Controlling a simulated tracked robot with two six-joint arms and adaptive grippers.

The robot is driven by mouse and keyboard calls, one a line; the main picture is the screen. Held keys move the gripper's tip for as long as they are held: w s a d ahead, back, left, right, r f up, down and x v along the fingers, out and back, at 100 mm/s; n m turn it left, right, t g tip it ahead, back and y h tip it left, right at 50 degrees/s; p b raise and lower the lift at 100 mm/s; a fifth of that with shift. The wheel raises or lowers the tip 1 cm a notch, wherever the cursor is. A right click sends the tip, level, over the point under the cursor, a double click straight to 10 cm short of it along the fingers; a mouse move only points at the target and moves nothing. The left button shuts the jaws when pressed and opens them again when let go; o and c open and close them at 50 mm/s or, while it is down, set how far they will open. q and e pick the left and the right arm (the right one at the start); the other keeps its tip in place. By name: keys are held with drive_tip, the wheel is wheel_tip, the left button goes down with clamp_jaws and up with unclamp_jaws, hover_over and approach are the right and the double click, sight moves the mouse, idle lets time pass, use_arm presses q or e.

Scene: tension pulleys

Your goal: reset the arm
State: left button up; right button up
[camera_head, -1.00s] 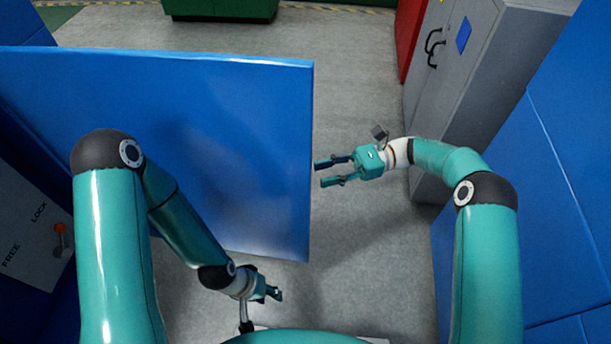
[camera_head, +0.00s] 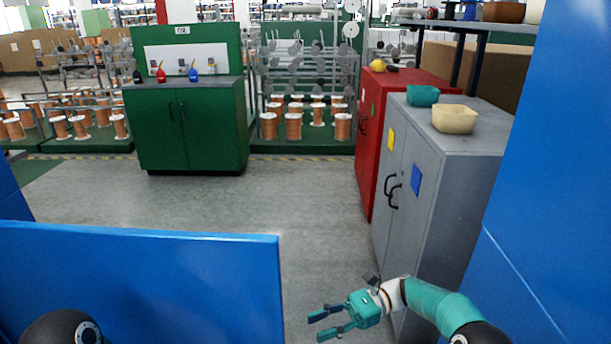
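My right gripper (camera_head: 322,324) shows at the bottom, right of the middle. It is teal, its two fingers are apart and point left, and nothing is between them. It is above the grey floor, just right of the blue panel's edge. The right arm (camera_head: 437,305) bends in from the lower right. Of my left arm, only a dark joint (camera_head: 62,330) shows at the lower left edge. My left gripper is out of the frame.
A blue panel (camera_head: 150,285) stands at the lower left and a blue wall (camera_head: 555,180) at the right. A grey cabinet (camera_head: 425,190), a red cabinet (camera_head: 372,130) and a green cabinet (camera_head: 195,125) stand farther off. Racks with copper spools (camera_head: 293,125) are behind. The middle floor is open.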

drive_tip(key=s+d+f+n+t+h, duration=0.2)
drive_tip(key=s+d+f+n+h, duration=0.15)
drive_tip(key=s+f, duration=0.5)
drive_tip(key=s+d+f+n+t+h, duration=0.1)
drive_tip(key=s+d+f+n+h, duration=0.15)
drive_tip(key=s+f+h, duration=0.45)
drive_tip(key=s+d+f+n+t+h, duration=0.2)
drive_tip(key=s+f+n, duration=0.1)
drive_tip(key=s+f, duration=0.8)
drive_tip(key=w+r+n+t, duration=0.2)
wheel_tip(320, 180, up, 23)
drive_tip(key=p, duration=2.3)
drive_tip(key=shift+w+t, duration=0.2)
drive_tip(key=shift+t, duration=0.1)
